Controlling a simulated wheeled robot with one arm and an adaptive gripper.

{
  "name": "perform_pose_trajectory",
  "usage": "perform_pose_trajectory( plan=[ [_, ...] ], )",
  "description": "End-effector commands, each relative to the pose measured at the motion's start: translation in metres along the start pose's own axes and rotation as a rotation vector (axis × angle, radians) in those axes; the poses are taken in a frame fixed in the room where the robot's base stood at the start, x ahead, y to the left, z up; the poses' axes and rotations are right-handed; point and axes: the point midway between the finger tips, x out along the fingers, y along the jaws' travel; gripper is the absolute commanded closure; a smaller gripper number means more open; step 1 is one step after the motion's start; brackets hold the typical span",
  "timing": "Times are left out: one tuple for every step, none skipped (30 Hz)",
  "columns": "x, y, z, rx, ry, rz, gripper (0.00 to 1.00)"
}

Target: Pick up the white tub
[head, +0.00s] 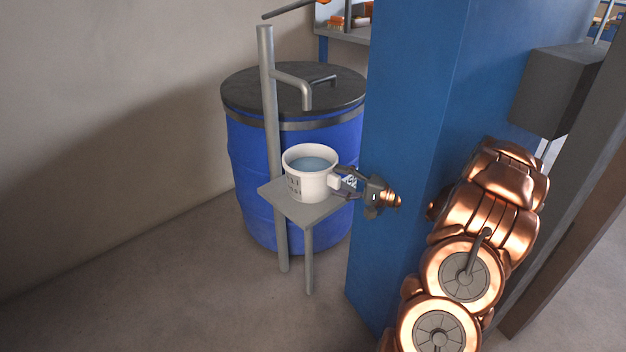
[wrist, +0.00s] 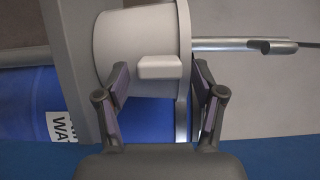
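The white tub (head: 309,184) is a round cup-like vessel with bluish liquid inside and dark markings on its side. It stands upright on a small grey stand (head: 307,213). Its blocky handle (wrist: 160,67) points toward my gripper. My gripper (head: 344,181) reaches in from the right, level with the handle. In the wrist view my gripper (wrist: 160,85) is open, with one finger on each side of the handle and a visible gap to each. The tub's wall (wrist: 122,40) shows beyond the handle. Finger contact with the wall cannot be told.
A grey post with a bent spout (head: 306,92) rises above and behind the tub. A blue barrel (head: 250,160) with a dark lid stands behind the stand. A blue column (head: 405,100) stands close to my arm. The floor at left is clear.

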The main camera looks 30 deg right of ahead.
Motion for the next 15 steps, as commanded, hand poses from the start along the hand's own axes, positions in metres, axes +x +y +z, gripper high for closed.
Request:
perform_pose_trajectory(
  plan=[
    [0.0, 0.0, 0.0, 0.0, 0.0, 0.0, 0.41],
    [0.0, 0.0, 0.0, 0.0, 0.0, 0.0, 0.44],
    [0.0, 0.0001, 0.0001, 0.0, 0.0, 0.0, 0.48],
    [0.0, 0.0001, 0.0001, 0.0, 0.0, 0.0, 0.51],
    [-0.0001, 0.0001, 0.0001, 0.0, 0.0, 0.0, 0.54],
    [-0.0001, 0.0001, 0.0001, 0.0, 0.0, 0.0, 0.58],
    [-0.0001, 0.0002, 0.0001, 0.0, 0.0, 0.0, 0.61],
    [-0.0001, 0.0001, 0.0, 0.0, 0.0, 0.0, 0.65],
    [-0.0001, 0.0001, 0.0001, 0.0, 0.0, 0.0, 0.69],
    [-0.0001, 0.0001, 0.0001, 0.0, 0.0, 0.0, 0.72],
    [-0.0001, 0.0001, 0.0001, 0.0, 0.0, 0.0, 0.75],
    [-0.0001, 0.0002, 0.0001, 0.0, 0.0, 0.0, 0.79],
    [-0.0001, 0.0002, 0.0001, 0.0, 0.0, 0.0, 0.82],
    [-0.0001, 0.0002, 0.0001, 0.0, 0.0, 0.0, 0.85],
    [-0.0001, 0.0002, 0.0001, 0.0, 0.0, 0.0, 0.9]
  ],
)
